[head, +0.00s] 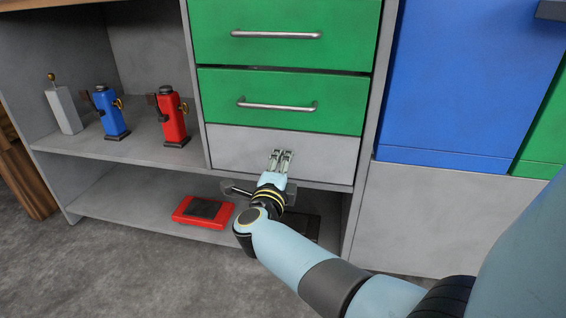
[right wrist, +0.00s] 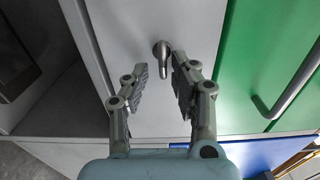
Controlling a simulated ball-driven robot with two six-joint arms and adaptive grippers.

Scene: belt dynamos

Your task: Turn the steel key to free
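The steel key (right wrist: 162,58) shows in the right wrist view as a small silver piece with a round top and a short stem, set in the pale grey front panel. In the head view I cannot make it out behind my right gripper. My right gripper (head: 282,157) is in front of the grey panel (head: 235,147) below the green drawers. In the right wrist view my right gripper (right wrist: 160,69) is open, with one finger on each side of the key. I see gaps beside the key and no clear contact. My left gripper is not in view.
Green drawers (head: 280,100) with bar handles sit above the panel. A blue dynamo-like device (head: 110,113), a red one (head: 172,118) and a grey block (head: 63,110) stand on the left shelf. A red tray-like item (head: 184,211) lies on the lower shelf.

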